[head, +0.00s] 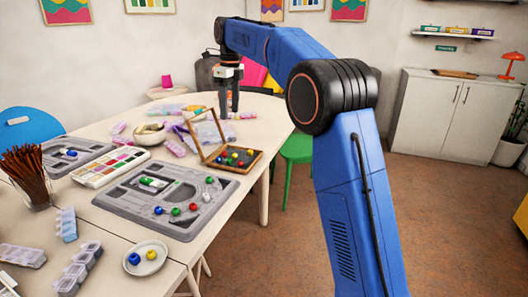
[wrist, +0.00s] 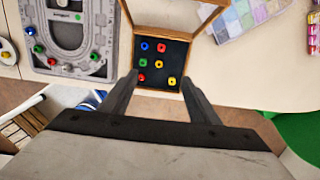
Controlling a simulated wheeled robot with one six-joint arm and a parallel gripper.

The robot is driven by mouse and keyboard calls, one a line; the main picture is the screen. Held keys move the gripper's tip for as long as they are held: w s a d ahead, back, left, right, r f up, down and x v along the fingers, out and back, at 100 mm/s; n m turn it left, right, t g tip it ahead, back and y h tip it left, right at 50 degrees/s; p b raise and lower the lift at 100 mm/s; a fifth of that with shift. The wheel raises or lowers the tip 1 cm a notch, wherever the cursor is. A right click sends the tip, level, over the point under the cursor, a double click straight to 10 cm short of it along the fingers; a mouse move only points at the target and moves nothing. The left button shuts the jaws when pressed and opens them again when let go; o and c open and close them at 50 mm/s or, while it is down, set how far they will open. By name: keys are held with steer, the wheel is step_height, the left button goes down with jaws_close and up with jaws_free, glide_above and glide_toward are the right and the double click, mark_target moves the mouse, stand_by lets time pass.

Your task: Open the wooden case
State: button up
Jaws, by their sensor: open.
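The wooden case (head: 258,166) stands on the white table near its right edge. Its lid (head: 204,128) is raised, tilted up and back, with a clear pane in a wooden frame. Several red, blue, green and yellow beads lie on the dark lining inside. In the wrist view the case (wrist: 191,32) lies beyond the fingertips, and the lower part of its lid frame shows at the top. My gripper (head: 228,111) is open and empty, above the table and behind the case in the head view. Its two fingers (wrist: 160,82) point towards the case in the wrist view.
A grey bead board (head: 128,204) with beads lies left of the case. A white saucer (head: 147,270) with two beads stands at the front. Bead boxes and a bowl (head: 150,133) crowd the table behind. A green chair (head: 294,150) stands at the right edge.

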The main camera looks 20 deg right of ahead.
steer(key=s+d+f+t+y, duration=0.3)
steer(key=s+d+f+y, duration=0.1)
steer(key=f, duration=0.3)
steer(key=s+d+f+t+y, duration=0.3)
steer(key=d+f+y, duration=0.2)
steer(key=f, duration=0.3)
steer(key=shift+s+d+t, duration=0.4)
steer(key=shift+d, duration=0.4)
steer(key=shift+s, duration=0.1)
stand_by(0.4)
